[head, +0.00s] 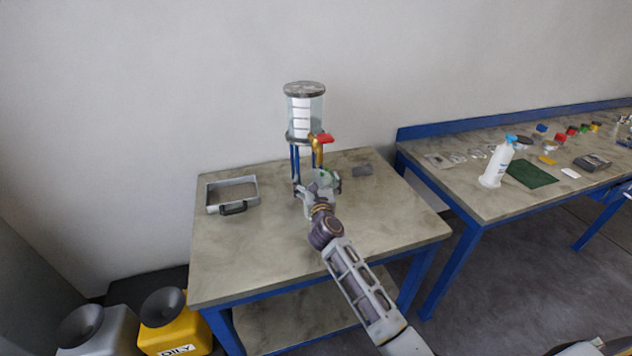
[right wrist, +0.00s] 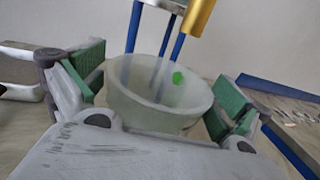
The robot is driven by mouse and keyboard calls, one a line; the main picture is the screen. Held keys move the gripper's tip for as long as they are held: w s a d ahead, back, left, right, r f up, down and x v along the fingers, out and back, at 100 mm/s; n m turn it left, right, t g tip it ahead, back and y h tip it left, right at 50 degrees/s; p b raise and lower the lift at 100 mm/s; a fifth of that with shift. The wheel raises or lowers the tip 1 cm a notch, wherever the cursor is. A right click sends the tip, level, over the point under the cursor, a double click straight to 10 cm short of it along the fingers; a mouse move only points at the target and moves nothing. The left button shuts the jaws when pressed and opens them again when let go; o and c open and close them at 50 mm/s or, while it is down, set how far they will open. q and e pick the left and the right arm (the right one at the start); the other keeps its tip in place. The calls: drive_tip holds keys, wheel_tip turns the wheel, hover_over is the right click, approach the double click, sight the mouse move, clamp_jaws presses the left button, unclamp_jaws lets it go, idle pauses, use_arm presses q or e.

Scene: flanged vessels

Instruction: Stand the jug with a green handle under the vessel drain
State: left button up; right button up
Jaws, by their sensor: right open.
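The vessel (head: 304,112) is a clear cylinder between metal flanges, standing on blue legs on the near table. Its brass drain (head: 318,153) with a red lever hangs at the front; the spout (right wrist: 200,14) also shows in the right wrist view. The translucent jug (right wrist: 150,108) stands upright, with a green patch on its far side that may be the handle. In the head view the jug (head: 324,177) is partly hidden by my right gripper (head: 319,187). That gripper is open, its green pads on either side of the jug. I cannot tell whether the jug is directly below the spout.
A grey open tray (head: 210,199) with a dark handle lies left on the table (head: 270,250). The right bench holds a white bottle (head: 496,165), a green mat (head: 531,174) and small parts. Canisters (head: 168,318) stand at lower left.

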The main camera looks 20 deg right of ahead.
use_arm(q)
drive_tip(key=shift+w+a+f+b, duration=0.1)
drive_tip(key=shift+f+b, duration=0.2)
use_arm(e)
drive_tip(key=s+a, duration=0.2)
drive_tip(key=s, duration=0.9)
drive_tip(key=shift+s, duration=0.35)
idle(0.3)
drive_tip(key=shift+f, duration=0.1)
